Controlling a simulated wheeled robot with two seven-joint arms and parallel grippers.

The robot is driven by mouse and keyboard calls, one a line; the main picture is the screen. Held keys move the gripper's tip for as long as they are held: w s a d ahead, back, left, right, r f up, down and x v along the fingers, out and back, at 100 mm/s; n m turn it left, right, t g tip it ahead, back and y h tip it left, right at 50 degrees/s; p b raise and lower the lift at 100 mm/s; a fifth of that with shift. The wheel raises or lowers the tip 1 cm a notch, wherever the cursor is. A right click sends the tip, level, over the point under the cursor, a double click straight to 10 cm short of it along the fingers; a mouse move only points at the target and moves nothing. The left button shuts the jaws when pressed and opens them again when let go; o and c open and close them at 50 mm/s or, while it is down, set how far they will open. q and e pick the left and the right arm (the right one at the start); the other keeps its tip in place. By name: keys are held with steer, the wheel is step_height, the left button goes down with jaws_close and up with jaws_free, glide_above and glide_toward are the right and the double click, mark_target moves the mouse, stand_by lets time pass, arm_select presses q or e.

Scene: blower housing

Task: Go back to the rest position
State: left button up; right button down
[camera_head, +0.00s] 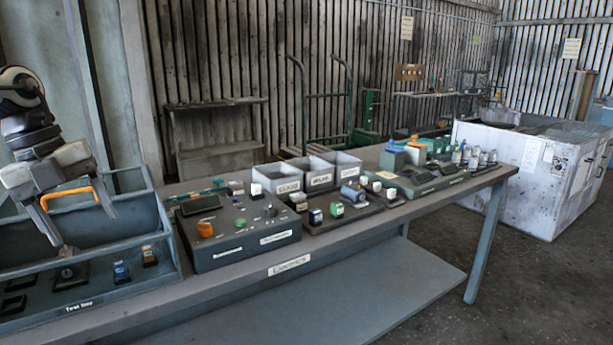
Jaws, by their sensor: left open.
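My left gripper (78,226) comes in from the left, above the blue-grey open tray (140,209) at the table's left end. Its two fingers point down and are spread apart. An orange bar-shaped handle (68,193) shows between the fingers; I cannot tell whether it touches them or what it belongs to. My right gripper is out of view.
A grey table (350,231) runs to the right. On it stand a dark control box (238,237), white labelled bins (278,179) and several small parts on dark panels. A large white crate (545,170) stands beyond the right end. Floor is free at front right.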

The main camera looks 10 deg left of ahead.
arm_select(q)
steer(key=s+d+f+n+t+h+b, duration=0.1)
steer(key=s+d+f+n+t+h, duration=0.2)
steer(key=f, duration=0.7)
steer(key=s+d+f+n+t+b, duration=0.15)
steer(key=f+n+t, duration=0.3)
steer(key=f, duration=0.65)
steer(key=s+d+f+n+t+h+b, duration=0.1)
steer(key=s+d+f+n+t+h, duration=0.25)
steer(key=f, duration=0.65)
steer(key=s+d+f+n+y, duration=0.2)
steer(key=s+d+f+n, duration=0.2)
steer(key=d+n, duration=0.3)
steer(key=s+d+f+n+g+y+b, duration=0.1)
steer(key=s+d+f+n+y, duration=0.2)
steer(key=d+n, duration=0.4)
steer(key=s+d+f, duration=0.1)
steer(key=d+f, duration=0.1)
steer(key=d, duration=0.2)
steer(key=shift+d+f+y, duration=0.3)
steer(key=shift+d+y, duration=0.05)
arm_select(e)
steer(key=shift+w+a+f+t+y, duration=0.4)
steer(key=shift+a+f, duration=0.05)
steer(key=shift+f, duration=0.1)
